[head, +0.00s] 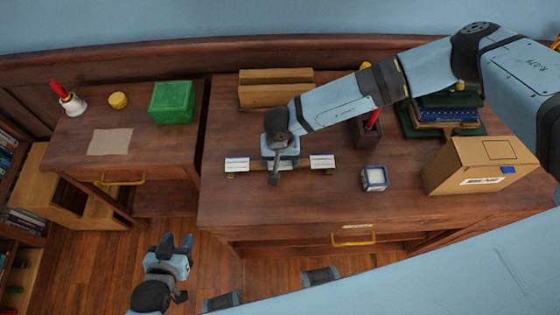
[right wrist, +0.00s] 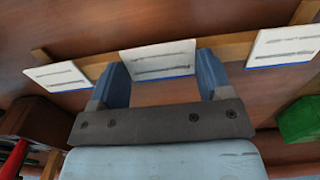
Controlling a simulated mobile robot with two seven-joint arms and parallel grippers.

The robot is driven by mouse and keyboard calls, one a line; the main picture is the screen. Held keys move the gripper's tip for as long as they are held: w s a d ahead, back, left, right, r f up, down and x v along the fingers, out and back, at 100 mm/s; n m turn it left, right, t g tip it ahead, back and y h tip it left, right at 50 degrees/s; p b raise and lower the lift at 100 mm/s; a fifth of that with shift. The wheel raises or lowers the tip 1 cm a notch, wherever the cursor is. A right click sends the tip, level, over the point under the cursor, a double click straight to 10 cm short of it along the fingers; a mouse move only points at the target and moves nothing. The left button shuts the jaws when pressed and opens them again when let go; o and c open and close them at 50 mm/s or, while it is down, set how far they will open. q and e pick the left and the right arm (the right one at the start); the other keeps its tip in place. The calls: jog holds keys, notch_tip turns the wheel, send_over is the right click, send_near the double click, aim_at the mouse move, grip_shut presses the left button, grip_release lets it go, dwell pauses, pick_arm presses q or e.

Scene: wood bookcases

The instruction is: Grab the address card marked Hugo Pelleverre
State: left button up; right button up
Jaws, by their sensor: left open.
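Three white cards with dark print stand along a wooden strip (right wrist: 225,42) on the desk. In the head view I see the left card (head: 236,164) and the right card (head: 322,161); my right gripper (head: 275,172) hides the middle one. The right wrist view shows the middle card (right wrist: 158,62) between the fingertips of my open right gripper (right wrist: 162,68), with the others at its left (right wrist: 57,76) and right (right wrist: 284,46). I cannot tell whether the fingers touch the card. The names are too small to read. My left gripper (head: 178,243) is open and empty over the floor.
On the desk (head: 260,208) are a small white-and-blue box (head: 374,179), a cardboard box (head: 465,167), stacked books (head: 447,112) and a wooden rack (head: 275,93).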

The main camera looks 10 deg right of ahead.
jog(key=c, duration=0.4)
jog(key=shift+o, duration=0.2)
jog(key=shift+r, duration=0.1)
